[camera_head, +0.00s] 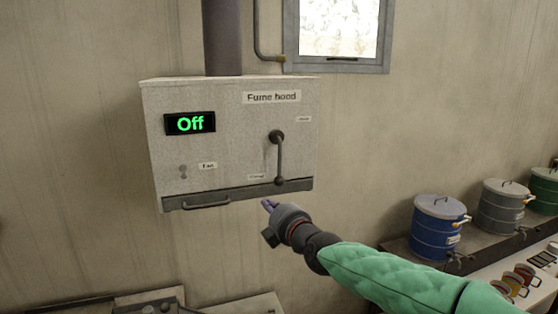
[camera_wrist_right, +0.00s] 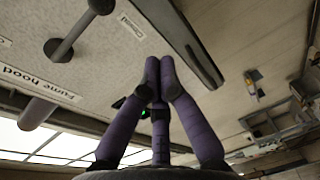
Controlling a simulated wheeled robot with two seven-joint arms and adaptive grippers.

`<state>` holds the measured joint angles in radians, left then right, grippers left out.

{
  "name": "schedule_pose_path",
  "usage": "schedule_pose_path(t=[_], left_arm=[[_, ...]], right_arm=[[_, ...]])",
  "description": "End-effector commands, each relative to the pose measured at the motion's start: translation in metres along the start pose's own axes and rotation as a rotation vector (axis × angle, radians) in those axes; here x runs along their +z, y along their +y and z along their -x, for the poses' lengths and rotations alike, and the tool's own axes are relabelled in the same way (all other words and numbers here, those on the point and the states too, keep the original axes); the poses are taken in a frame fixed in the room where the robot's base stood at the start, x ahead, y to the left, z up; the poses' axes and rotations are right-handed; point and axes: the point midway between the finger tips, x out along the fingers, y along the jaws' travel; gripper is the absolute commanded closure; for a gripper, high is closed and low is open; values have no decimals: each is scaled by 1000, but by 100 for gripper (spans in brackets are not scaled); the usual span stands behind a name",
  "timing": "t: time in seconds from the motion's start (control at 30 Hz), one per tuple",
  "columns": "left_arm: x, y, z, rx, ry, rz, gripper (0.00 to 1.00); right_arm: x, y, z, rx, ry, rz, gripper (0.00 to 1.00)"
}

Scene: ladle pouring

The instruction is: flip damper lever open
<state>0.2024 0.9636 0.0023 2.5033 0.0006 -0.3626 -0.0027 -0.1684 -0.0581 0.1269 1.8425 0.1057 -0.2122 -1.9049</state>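The damper lever (camera_head: 279,158) is a dark bar on the front of the white fume hood (camera_head: 225,150). It hangs down from a round pivot, and its knob is near the lower label. In the right wrist view the lever (camera_wrist_right: 74,32) shows at the upper left. My right gripper (camera_head: 269,205) is just below the hood's bottom edge, under the lever's lower end and apart from it. In the wrist view its purple fingers (camera_wrist_right: 159,72) come together at the tips with nothing between them. My left gripper is out of view.
A dark handle (camera_head: 206,203) runs along the hood's lower left edge. A blue drum (camera_head: 437,228) and a grey drum (camera_head: 503,205) stand on a shelf at the right.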

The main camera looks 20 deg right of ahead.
Motion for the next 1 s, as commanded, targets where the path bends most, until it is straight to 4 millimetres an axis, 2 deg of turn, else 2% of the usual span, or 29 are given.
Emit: schedule_pose_path(t=[0.03, 0.1, 0.2, 0.67, 0.83, 1.0], left_arm=[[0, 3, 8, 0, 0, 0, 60], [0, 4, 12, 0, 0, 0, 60], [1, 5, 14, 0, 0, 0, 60], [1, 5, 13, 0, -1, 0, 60], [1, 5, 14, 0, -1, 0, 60], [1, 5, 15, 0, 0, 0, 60]], right_arm=[[-2, 23, 6, 24, 1, 27, 100], [-2, 42, 12, 49, 0, 60, 100], [-2, 56, 17, 68, -1, 88, 100], [-2, 59, 16, 75, -2, 96, 100], [-2, 59, 1, 73, -1, 96, 100], [-3, 61, -24, 72, -1, 97, 100]])
